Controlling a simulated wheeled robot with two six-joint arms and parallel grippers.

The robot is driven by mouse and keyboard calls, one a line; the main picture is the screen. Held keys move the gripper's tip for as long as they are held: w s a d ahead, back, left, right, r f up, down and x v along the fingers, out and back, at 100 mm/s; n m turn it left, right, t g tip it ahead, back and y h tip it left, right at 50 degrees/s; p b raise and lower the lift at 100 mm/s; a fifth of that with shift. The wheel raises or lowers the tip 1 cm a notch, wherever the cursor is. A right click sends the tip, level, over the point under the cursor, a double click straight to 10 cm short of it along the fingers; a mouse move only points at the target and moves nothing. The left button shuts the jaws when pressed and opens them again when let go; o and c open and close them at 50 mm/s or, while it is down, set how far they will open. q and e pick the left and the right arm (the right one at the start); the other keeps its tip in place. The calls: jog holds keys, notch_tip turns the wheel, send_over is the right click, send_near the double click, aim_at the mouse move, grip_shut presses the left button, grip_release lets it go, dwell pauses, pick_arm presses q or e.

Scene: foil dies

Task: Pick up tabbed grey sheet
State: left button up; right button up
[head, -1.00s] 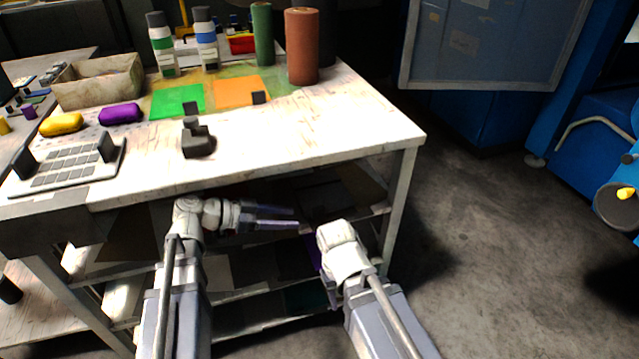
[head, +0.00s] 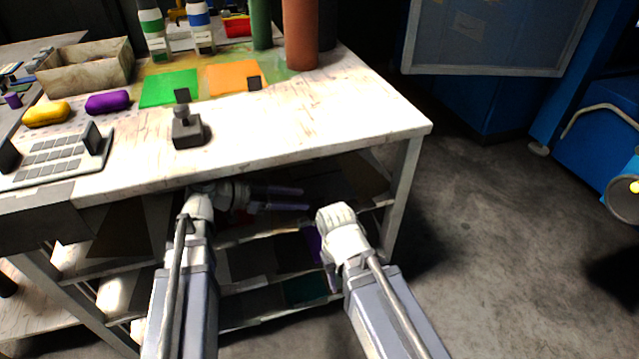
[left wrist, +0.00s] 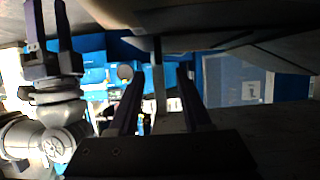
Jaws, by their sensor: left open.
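Under the tabletop, the shelves hold several flat sheets in shadow. A dark grey sheet (head: 252,262) lies on a middle shelf; I cannot make out a tab on it or tell which grey sheet is the tabbed one. My left gripper (head: 306,199) is open and empty, its fingers pointing right in front of the upper shelf opening. In the left wrist view its fingers (left wrist: 160,76) are apart with nothing between them. My right gripper (left wrist: 47,8) shows there at the upper left, fingers apart and empty; in the head view it is mostly hidden by its wrist.
The tabletop (head: 330,115) carries a green sheet (head: 170,88) and an orange sheet (head: 234,77) with dark tabs, a dark block (head: 188,132), a tray (head: 85,68) and bottles. A table leg (head: 403,190) stands right.

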aim_at(316, 200)
pick_arm(q)
jog(key=b+x, duration=0.2)
jog(key=x, duration=0.3)
jog(key=shift+d, duration=0.1)
grip_shut()
dwell(1.3)
